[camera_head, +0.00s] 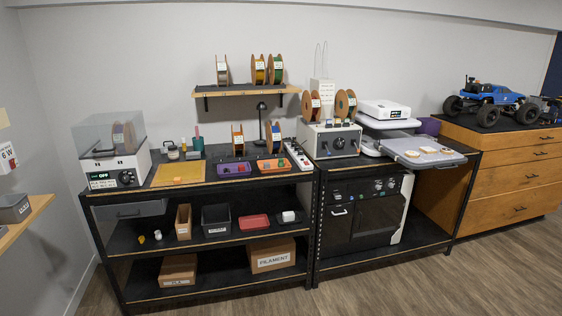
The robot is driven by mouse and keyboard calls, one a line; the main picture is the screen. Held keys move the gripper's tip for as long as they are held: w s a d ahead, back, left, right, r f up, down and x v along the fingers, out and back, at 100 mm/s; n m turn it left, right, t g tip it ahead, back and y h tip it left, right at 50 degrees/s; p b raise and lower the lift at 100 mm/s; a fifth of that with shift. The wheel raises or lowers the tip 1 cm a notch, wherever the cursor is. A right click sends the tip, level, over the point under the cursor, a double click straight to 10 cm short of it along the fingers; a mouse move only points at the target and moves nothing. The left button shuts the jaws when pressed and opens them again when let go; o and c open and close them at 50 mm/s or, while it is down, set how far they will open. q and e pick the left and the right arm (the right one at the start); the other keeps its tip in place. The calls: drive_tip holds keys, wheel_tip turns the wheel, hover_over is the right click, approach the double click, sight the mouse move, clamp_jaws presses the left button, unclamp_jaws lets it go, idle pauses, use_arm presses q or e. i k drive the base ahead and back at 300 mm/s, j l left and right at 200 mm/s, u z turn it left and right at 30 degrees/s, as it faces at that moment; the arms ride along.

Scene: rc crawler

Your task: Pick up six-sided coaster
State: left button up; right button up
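Several small flat pale pieces with orange-brown edges lie on a grey plate (449,160) at the right end of the workbench. One flat piece (412,154) lies toward the left of the plate, and others lie beside and behind it. They are too small for me to tell which one is six-sided. Neither of my grippers is in view.
A white machine (384,109) stands behind the plate. A grey control box (331,141) with spools on top stands to its left. The black workbench (215,183) carries trays and a clear-covered box (114,150). A wooden cabinet (507,170) stands at right. The foreground floor is clear.

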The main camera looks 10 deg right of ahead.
sight(410, 153)
drive_tip(key=i+l+z, duration=0.1)
drive_tip(key=i+z, duration=0.2)
drive_tip(key=i, duration=0.25)
drive_tip(key=i+z, duration=0.35)
drive_tip(key=i, duration=0.15)
drive_tip(key=i+j+z, duration=0.3)
drive_tip(key=i, duration=0.25)
drive_tip(key=i+l+z, duration=0.1)
drive_tip(key=i+l, duration=0.2)
drive_tip(key=i+l+z, duration=0.15)
drive_tip(key=i+l, duration=0.15)
drive_tip(key=i, duration=0.15)
drive_tip(key=i+l+z, duration=0.1)
drive_tip(key=i+l, duration=0.15)
drive_tip(key=i, duration=0.15)
